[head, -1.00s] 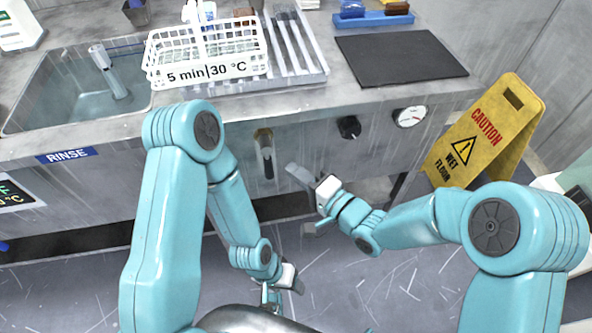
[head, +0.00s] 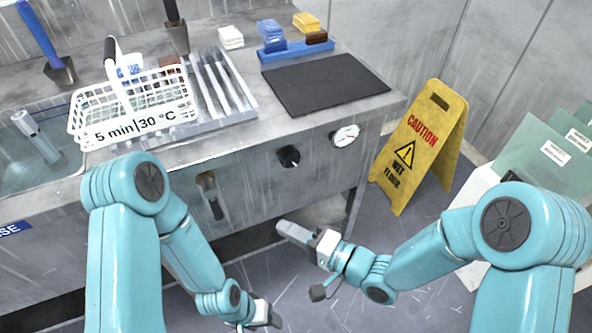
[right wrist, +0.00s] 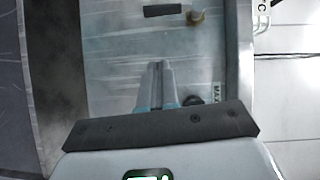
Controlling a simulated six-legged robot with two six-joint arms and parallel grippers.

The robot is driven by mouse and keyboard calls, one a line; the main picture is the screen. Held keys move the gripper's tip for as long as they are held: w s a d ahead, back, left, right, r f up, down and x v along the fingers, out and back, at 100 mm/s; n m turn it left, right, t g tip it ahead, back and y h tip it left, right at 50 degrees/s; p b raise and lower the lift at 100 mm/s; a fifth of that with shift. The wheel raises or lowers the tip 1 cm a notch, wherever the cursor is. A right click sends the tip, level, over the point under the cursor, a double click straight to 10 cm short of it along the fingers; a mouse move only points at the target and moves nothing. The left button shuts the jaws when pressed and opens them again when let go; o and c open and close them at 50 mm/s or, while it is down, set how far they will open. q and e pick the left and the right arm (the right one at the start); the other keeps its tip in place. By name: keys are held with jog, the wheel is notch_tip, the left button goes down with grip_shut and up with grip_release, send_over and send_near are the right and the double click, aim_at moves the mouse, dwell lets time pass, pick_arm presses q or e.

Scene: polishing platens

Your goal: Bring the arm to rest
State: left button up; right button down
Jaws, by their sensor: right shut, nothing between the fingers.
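My right gripper (head: 286,230) reaches in from the right and hangs in front of the bench's lower front, over the floor. Its fingers are shut with nothing between them. In the right wrist view the closed fingers (right wrist: 158,68) point at a grey, streaked metal surface, apart from any object. My left gripper (head: 268,317) is low in the head view, near the bottom edge. It is small and partly cut off, so its jaws cannot be made out.
The metal bench (head: 240,150) carries a white wire basket (head: 135,105), a black mat (head: 325,80) and a blue holder (head: 293,49). A knob (head: 289,156) and gauge (head: 345,135) sit on its front. A yellow caution sign (head: 422,145) and green panels (head: 545,155) stand right.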

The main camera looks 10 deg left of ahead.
jog(key=d+f+m+h, duration=0.5)
jog(key=d+f+h, duration=0.4)
jog(key=d+f, duration=0.7)
jog(key=s+d+f+n+g+h, duration=0.2)
jog(key=s+f+n+g, duration=0.15)
jog(key=s, duration=0.35)
jog(key=s+d+f+n+g+h, duration=0.1)
jog(key=s+f+n+g, duration=0.25)
jog(key=s, duration=0.35)
notch_tip(320, 180, up, 18)
jog(key=p, duration=1.8)
jog(key=shift+w+r+t+p, duration=0.2)
jog(key=shift+t+p, duration=0.1)
jog(key=shift+p, duration=0.1)
jog(key=shift+s+d, duration=0.1)
